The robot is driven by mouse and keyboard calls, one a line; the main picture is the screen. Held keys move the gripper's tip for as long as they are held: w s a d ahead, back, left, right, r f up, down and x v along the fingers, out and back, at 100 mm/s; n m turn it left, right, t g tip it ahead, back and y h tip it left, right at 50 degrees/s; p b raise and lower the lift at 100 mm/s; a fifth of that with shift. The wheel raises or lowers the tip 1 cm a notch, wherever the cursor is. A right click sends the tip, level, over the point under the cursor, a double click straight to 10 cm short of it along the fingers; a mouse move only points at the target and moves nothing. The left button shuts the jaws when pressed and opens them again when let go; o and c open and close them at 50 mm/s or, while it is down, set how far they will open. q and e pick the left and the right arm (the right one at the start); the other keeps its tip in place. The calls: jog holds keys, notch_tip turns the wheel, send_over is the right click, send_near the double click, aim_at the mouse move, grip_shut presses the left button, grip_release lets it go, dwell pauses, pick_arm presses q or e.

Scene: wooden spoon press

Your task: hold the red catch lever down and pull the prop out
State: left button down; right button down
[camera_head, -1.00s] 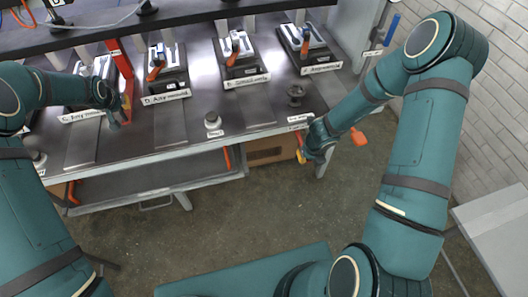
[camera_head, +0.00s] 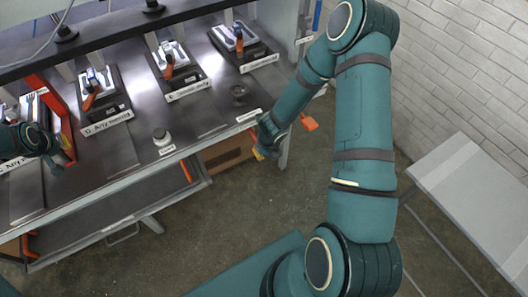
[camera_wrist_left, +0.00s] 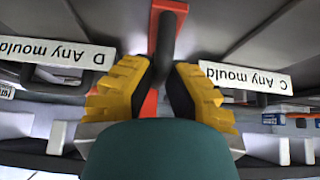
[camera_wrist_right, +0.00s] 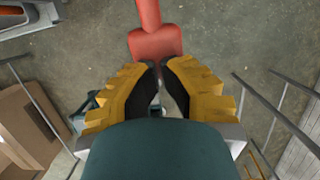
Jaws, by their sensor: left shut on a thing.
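My left gripper (camera_wrist_left: 160,75) is shut on a dark round bar (camera_wrist_left: 166,42) that lies in front of a red upright part (camera_wrist_left: 166,8). In the head view this gripper (camera_head: 62,152) is at the red frame (camera_head: 62,120) on the bench's left side. A red paddle-shaped lever (camera_wrist_right: 155,42) is beyond my right fingertips (camera_wrist_right: 160,68), which look shut with nothing between them. It also shows in the head view (camera_head: 309,122), right of my right gripper (camera_head: 262,150) near the bench's front right corner. I cannot tell which part is the prop.
Several moulds with orange-handled clamps, such as this one (camera_head: 170,68), stand along the metal bench (camera_head: 130,160). A small white-topped knob (camera_head: 161,136) and a dark knob (camera_head: 238,92) are near its front edge. A cardboard box (camera_head: 225,152) is below. A pale table (camera_head: 475,190) stands right.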

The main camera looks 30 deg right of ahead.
pick_arm(q)
jog(key=shift+s+f, duration=0.15)
jog(key=shift+s, duration=4.8)
jog(key=shift+w, duration=0.15)
pick_arm(e)
jog(key=shift+w+r+v, duration=0.1)
jog(key=shift+w+v, duration=0.2)
jog(key=shift+v, duration=1)
jog(key=shift+w+r+v, duration=0.1)
jog(key=shift+w+v, duration=0.25)
jog(key=shift+v, duration=0.95)
jog(key=shift+w+r+v, duration=0.1)
jog(key=shift+w+v, duration=0.2)
jog(key=shift+v, duration=1)
jog(key=shift+f, duration=0.1)
pick_arm(q)
jog(key=c, duration=0.5)
grip_release()
jog(key=shift+c, duration=0.2)
jog(key=v, duration=0.7)
pick_arm(e)
jog(key=shift+s, duration=0.1)
